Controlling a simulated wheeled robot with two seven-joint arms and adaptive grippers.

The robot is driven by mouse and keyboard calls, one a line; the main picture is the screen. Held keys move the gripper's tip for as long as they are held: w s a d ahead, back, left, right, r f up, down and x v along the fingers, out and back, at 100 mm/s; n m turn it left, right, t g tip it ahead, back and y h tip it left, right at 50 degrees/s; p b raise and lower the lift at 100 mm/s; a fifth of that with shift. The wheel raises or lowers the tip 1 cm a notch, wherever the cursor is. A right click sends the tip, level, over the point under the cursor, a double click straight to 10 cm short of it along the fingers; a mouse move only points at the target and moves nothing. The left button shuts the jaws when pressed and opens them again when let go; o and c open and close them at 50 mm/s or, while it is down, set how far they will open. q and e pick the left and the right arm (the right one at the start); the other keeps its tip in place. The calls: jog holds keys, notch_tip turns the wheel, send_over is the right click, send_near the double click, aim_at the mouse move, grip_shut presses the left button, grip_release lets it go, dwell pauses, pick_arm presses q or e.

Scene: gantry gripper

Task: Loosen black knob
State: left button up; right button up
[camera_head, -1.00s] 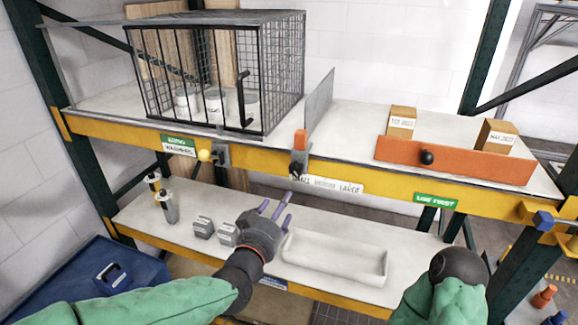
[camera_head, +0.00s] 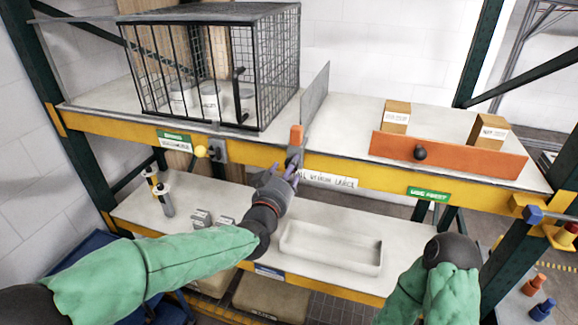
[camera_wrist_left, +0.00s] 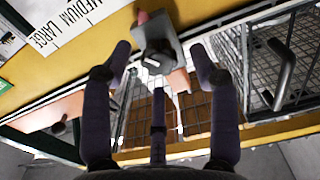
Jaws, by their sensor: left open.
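A grey clamp with an orange top (camera_head: 296,137) sits on the yellow beam at the foot of the grey divider. Its black knob is hidden behind my left gripper (camera_head: 288,176) in the head view. My left gripper is open, with its purple fingers just in front of and below the clamp. In the left wrist view the grey clamp (camera_wrist_left: 158,52) lies between the spread fingertips; I cannot tell whether they touch it. Another black knob (camera_head: 420,153) sits on the orange panel (camera_head: 450,155) at the right. My right arm shows at lower right, its gripper out of sight.
A wire cage (camera_head: 215,65) with a dark handle stands left of the divider (camera_head: 317,100). A yellow knob (camera_head: 200,151) sticks out from the beam. A white tray (camera_head: 330,262) and grey blocks lie on the lower shelf. Two boxes stand behind the orange panel.

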pick_arm(q)
jog(key=shift+w+d, duration=0.2)
jog(key=shift+w, duration=0.4)
jog(key=c, duration=1.1)
jog(key=shift+f+n+b, duration=0.2)
jog(key=shift+n+b, duration=10.55)
jog(key=shift+n, duration=3.55)
jog(key=shift+c, duration=0.2)
jog(key=shift+f, duration=0.1)
jog(key=o, duration=1.1)
